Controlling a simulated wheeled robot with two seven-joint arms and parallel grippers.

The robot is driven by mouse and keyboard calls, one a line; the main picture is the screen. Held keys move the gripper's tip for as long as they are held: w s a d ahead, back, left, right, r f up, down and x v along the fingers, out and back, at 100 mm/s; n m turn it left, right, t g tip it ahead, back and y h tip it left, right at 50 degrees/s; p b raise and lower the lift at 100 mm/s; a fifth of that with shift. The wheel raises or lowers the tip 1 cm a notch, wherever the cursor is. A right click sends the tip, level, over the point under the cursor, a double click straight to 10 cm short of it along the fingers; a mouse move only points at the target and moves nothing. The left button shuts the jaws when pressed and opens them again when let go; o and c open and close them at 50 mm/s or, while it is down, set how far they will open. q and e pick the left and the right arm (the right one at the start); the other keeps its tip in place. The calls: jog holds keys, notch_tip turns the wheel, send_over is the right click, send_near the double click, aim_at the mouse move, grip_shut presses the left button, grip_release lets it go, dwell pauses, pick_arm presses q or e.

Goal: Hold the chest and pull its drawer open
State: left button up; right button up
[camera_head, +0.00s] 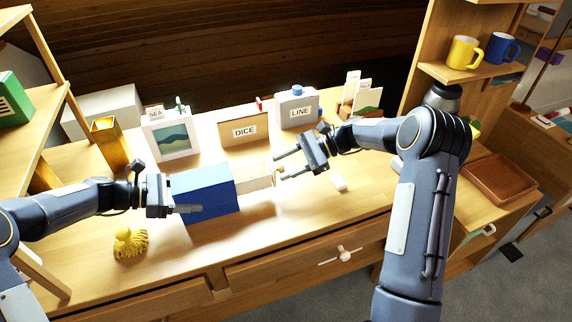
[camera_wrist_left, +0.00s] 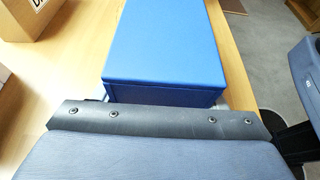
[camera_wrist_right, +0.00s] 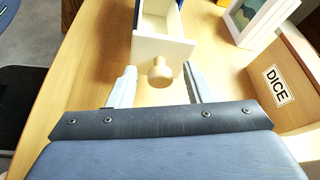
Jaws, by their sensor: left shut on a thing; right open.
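The blue chest (camera_head: 206,193) stands on the table in the head view, and its blue top (camera_wrist_left: 165,40) fills the middle of the left wrist view. My left gripper (camera_head: 188,207) is shut on the chest from its left side. The cream drawer (camera_head: 254,178) sticks out of the chest's right side; the right wrist view shows it partly pulled out, with its inside (camera_wrist_right: 157,22) visible. Its round wooden knob (camera_wrist_right: 160,72) faces my right gripper (camera_wrist_right: 158,88). My right gripper is open, with one finger on each side of the knob and a gap visible around it.
A DICE box (camera_head: 243,128), a LINE box (camera_head: 298,109) and a framed picture (camera_head: 171,138) stand behind the chest. A yellow tasselled thing (camera_head: 129,241) lies in front at the left. A small white block (camera_head: 339,183) lies right of the drawer. The table's front is mostly clear.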

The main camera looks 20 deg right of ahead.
jog(key=v, duration=1.2)
jog(key=shift+a+f, duration=0.1)
pick_arm(q)
jog(key=o, duration=1.2)
